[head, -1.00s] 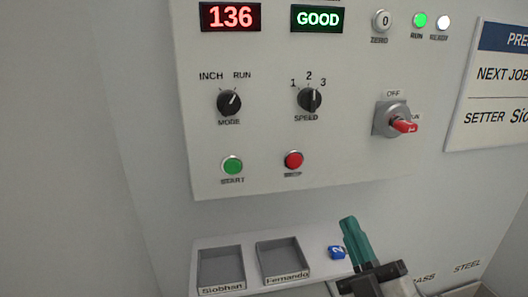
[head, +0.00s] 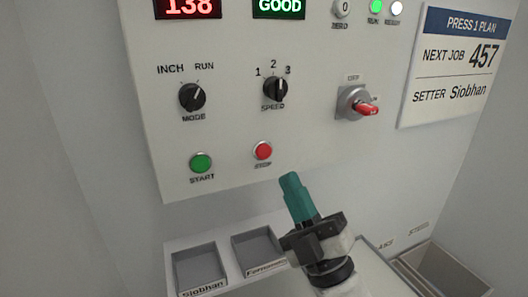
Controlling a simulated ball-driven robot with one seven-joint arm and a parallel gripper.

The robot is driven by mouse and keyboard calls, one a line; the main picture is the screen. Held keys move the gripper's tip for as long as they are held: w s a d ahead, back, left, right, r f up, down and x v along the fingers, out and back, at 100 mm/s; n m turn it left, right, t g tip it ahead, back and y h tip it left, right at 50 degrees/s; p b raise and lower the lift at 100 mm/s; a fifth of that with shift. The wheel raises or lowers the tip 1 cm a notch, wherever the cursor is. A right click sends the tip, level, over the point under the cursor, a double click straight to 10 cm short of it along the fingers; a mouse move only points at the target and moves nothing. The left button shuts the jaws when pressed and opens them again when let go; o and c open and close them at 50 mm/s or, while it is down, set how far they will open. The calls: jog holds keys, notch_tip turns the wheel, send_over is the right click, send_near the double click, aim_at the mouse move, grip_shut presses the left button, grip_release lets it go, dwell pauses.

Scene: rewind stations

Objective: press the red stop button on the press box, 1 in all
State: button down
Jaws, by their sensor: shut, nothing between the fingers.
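The red stop button (head: 262,151) sits at the lower middle of the press box (head: 230,130), above the label STOP. It shows in full and nothing covers it. My gripper (head: 290,181) has teal fingers, shut with nothing held. In the picture its tips are just below and to the right of the stop button, apart from it. How far the tips are from the panel face is hard to tell.
The green START button (head: 201,163) is left of the stop button. MODE (head: 192,97) and SPEED (head: 275,88) knobs and a red-handled switch (head: 355,103) are above. Trays (head: 201,269) lie below. A plan sign (head: 459,68) hangs at right.

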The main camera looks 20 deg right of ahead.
jog(key=shift+w+b, duration=0.55)
jog(key=shift+w, duration=3)
jog(key=shift+w, duration=0.15)
jog(key=shift+w+b, duration=0.25)
jog(key=shift+b, duration=0.05)
jog(key=shift+w+b, duration=0.3)
jog(key=shift+w, duration=0.1)
jog(key=shift+s, duration=0.8)
jog(key=shift+s, duration=2.55)
